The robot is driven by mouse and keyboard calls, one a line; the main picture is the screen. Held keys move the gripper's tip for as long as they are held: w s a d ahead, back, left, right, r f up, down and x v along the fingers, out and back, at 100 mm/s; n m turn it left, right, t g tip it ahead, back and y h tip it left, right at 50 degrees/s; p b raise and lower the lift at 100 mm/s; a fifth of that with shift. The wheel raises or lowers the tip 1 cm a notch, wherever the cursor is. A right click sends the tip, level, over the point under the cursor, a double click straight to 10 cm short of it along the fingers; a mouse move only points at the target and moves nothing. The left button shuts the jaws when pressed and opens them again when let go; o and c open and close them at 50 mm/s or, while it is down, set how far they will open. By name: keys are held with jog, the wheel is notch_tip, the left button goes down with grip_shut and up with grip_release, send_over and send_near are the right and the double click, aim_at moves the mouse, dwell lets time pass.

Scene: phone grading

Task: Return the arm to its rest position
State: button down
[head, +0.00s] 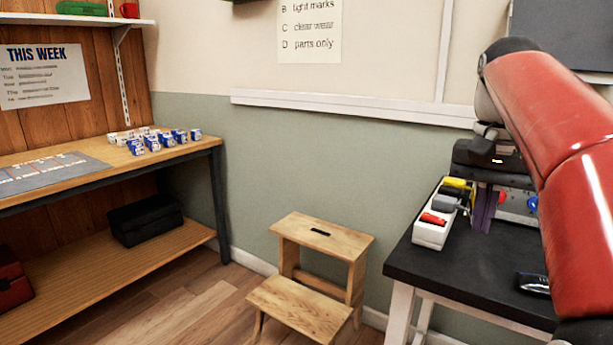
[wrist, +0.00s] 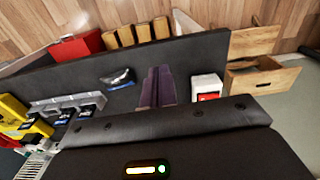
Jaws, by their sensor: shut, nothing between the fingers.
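My red arm comes in from the right in the head view, and my gripper (head: 482,212) hangs over the black-topped table (head: 462,283). Its purple fingers point down and are together with nothing between them. In the wrist view the gripper (wrist: 157,72) also shows two purple fingers side by side over the dark tabletop (wrist: 200,58). A white strip (head: 430,236) with yellow, grey and red pieces stands just left of the fingers; its white end with a red piece (wrist: 208,88) shows right of them in the wrist view.
A small dark object (head: 533,283) lies near the table's front edge. A wooden step stool (head: 322,238) stands on the floor to the left. The workbench (head: 60,192) at far left bears small blue-and-white boxes (head: 167,141). Floor between bench and stool is clear.

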jog(key=s+a+f+n+t, duration=0.1)
jog(key=s+a+f+n, duration=0.1)
jog(key=f, duration=0.5)
jog(key=s+a+f+n+t, duration=0.2)
jog(key=s+a+f, duration=0.3)
jog(key=s+f, duration=0.2)
jog(key=s+a+f+n+t, duration=0.2)
jog(key=s+a+f, duration=0.1)
jog(key=f, duration=0.4)
jog(key=shift+s+a+f, duration=0.3)
jog(key=shift+s+f, duration=0.1)
jog(key=shift+s, duration=0.35)
